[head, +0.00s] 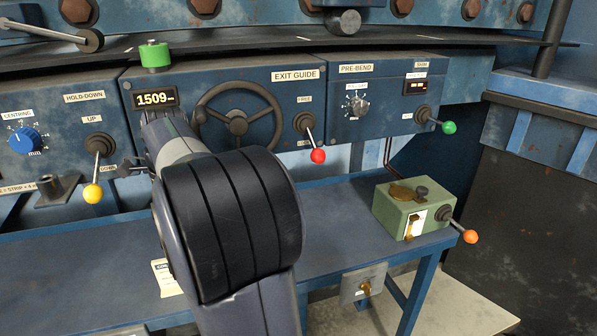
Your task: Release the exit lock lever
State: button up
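The exit guide panel (225,78) is a blue box with a round handwheel (238,118) and a display reading 1509. At its right side is a lever with a red knob (318,155), its rod slanting down and slightly right from a round pivot. A small label above the pivot appears to read FREE; the one below is too small to read. My arm covers the panel's lower left. My gripper (135,166) shows only in part beyond my wrist, left of the handwheel and well left of the red-knobbed lever. Its fingers are too hidden to judge.
A yellow-knobbed lever (92,193) hangs on the hold-down panel at left. A green-knobbed lever (449,127) is on the pre-bend panel (385,100). A green box (412,206) with an orange-knobbed lever stands on the blue bench's right end. The bench (335,205) below the red knob is clear.

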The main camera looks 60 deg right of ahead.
aim_at(318, 155)
jog(key=j+z, duration=0.5)
jog(key=z, duration=0.15)
jog(key=k+z, duration=0.1)
jog(key=z, duration=0.25)
jog(key=k+l+z, duration=0.1)
jog(key=z, duration=0.3)
jog(key=k+l+z, duration=0.1)
jog(key=z, duration=0.25)
jog(key=i+z, duration=0.1)
jog(key=i, duration=0.4)
